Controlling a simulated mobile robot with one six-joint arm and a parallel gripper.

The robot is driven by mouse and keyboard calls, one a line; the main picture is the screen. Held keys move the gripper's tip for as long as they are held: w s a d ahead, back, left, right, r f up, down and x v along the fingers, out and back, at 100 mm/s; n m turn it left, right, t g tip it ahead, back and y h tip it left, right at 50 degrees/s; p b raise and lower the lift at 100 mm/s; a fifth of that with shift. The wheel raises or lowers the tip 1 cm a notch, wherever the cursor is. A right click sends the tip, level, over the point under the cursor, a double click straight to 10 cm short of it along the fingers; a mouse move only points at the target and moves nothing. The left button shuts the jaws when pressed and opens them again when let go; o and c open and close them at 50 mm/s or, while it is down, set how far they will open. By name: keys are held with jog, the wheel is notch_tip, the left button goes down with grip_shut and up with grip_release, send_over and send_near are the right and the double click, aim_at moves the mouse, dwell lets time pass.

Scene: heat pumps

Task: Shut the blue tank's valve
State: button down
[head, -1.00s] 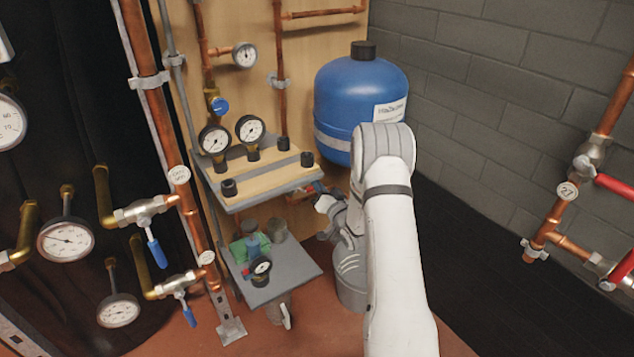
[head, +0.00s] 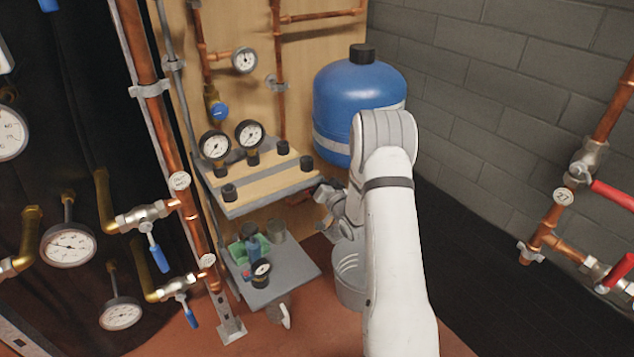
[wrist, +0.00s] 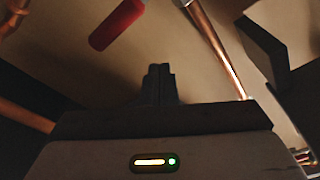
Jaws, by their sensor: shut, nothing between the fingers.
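The blue tank (head: 345,92), with a black cap and a pale band, stands in the back corner by the block wall. My arm hides its lower right part. My gripper (head: 324,193) is below the tank, beside the right end of the upper shelf. In the wrist view my gripper (wrist: 160,72) is shut, its dark fingertips together and empty. A red lever handle (wrist: 117,25) shows at the upper left of that view, apart from the fingertips. I cannot tell whether it belongs to the tank's valve. The valve body is not clear in the head view.
The grey shelf (head: 270,192) with gauges is left of my gripper, with a lower shelf (head: 285,287) beneath it. In the wrist view a copper pipe (wrist: 215,48) and a dark block (wrist: 266,48) are to the right. Red-handled pipework (head: 565,205) stands far right.

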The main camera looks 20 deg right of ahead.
jog(key=p+v, duration=0.2)
jog(key=v, duration=0.7)
jog(key=shift+s+d+f, duration=0.2)
jog(key=shift+d+f, duration=0.2)
jog(key=shift+d, duration=0.05)
